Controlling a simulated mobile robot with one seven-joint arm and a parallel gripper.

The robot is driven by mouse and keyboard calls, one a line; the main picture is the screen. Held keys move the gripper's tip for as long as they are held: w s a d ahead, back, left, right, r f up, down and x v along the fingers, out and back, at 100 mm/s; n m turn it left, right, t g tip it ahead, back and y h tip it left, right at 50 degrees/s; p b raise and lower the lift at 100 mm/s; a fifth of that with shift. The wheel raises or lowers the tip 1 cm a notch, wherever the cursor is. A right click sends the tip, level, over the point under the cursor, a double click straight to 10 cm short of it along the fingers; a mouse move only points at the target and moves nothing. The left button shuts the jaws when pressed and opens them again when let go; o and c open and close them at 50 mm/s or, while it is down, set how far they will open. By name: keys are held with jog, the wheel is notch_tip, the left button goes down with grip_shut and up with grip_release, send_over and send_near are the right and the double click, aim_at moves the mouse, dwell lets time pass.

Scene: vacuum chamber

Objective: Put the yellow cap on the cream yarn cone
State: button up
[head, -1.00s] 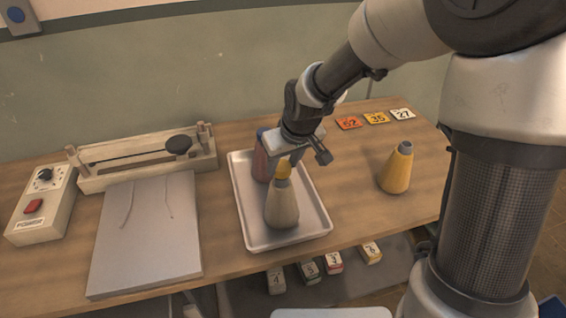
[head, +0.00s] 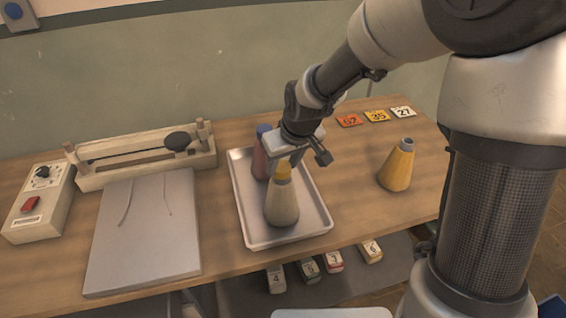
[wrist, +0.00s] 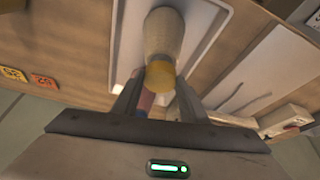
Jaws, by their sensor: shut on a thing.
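The cream yarn cone (head: 282,208) stands upright on the metal tray. The yellow cap (head: 283,172) is at its tip, just above or around a grey band. My gripper (head: 290,159) is directly over the cone and shut on the cap. In the wrist view the cap (wrist: 160,75) lies between the two fingers, in line with the cone (wrist: 163,35). I cannot tell whether the cap is fully down on the tip, as the fingers and viewing angle hide the contact.
The tray (head: 315,225) also holds a red cone with a blue top (head: 262,160), close behind my gripper. A yellow cone with a grey tip (head: 397,168) stands to the right. A grey board (head: 145,235), a wooden rig (head: 145,165) and a switch box (head: 38,205) are left.

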jog(key=shift+f+b, duration=0.55)
jog(key=shift+f, duration=0.25)
jog(key=o, duration=1.1)
jog(key=shift+r, duration=0.1)
jog(key=p+v, duration=0.1)
jog(key=v, duration=1.6)
jog(key=shift+p, duration=0.4)
jog(key=shift+s+d+r, duration=0.1)
jog(key=shift+d+r, duration=0.05)
